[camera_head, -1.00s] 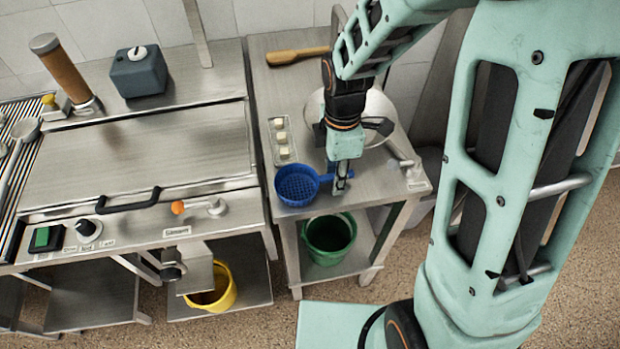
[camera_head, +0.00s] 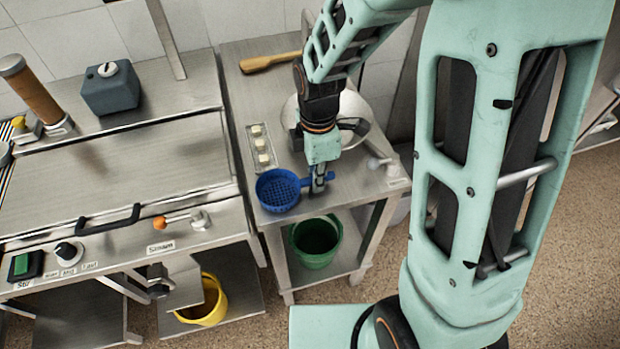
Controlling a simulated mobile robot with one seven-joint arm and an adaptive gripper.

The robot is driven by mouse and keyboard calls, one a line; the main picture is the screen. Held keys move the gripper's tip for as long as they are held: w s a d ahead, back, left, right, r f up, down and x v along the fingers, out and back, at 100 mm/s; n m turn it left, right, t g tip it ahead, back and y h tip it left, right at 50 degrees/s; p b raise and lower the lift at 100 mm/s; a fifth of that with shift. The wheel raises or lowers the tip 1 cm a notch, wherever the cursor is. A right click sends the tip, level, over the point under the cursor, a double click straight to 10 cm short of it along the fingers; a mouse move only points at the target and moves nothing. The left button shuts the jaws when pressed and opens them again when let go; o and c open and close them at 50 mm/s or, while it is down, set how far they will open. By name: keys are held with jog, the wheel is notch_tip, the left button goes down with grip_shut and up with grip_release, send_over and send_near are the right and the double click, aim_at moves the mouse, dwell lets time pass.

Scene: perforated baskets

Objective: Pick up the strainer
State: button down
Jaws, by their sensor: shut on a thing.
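The strainer (camera_head: 277,190) is a blue perforated basket with a short handle pointing right. It is over the front left part of the steel side table (camera_head: 228,124). My gripper (camera_head: 318,190) points down and is shut on the strainer's handle, to the right of the basket. The fingers hide part of the handle. I cannot tell whether the basket touches the table top.
A wooden paddle (camera_head: 268,62) lies at the back. A green bucket (camera_head: 316,243) stands on the lower shelf. A steel cooking unit (camera_head: 110,170) adjoins on the left.

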jog(key=shift+r+p, duration=0.55)
jog(key=shift+r, duration=0.25)
jog(key=s+a+r+p, duration=0.1)
jog(key=r+p, duration=0.1)
jog(key=s+a+r+p, duration=0.1)
jog(key=r+p, duration=0.1)
jog(key=r, duration=0.1)
jog(key=s+a+r+p, duration=0.1)
jog(key=a+r+p, duration=0.1)
jog(key=r, duration=0.1)
jog(key=s+a+r+p, duration=0.2)
jog(key=s+a+r, duration=0.1)
jog(key=s+a, duration=0.35)
jog(key=w+d+f+m, duration=0.1)
jog(key=w+d+m, duration=0.7)
jog(key=d+m, duration=0.2)
jog(key=w+d+f+m, duration=0.1)
jog(key=w+d+m, duration=0.7)
jog(key=d+m, duration=0.3)
jog(key=shift+w+d, duration=0.35)
jog(key=shift+d, duration=0.15)
jog(key=shift+a+b, duration=0.15)
jog(key=shift+b, duration=0.15)
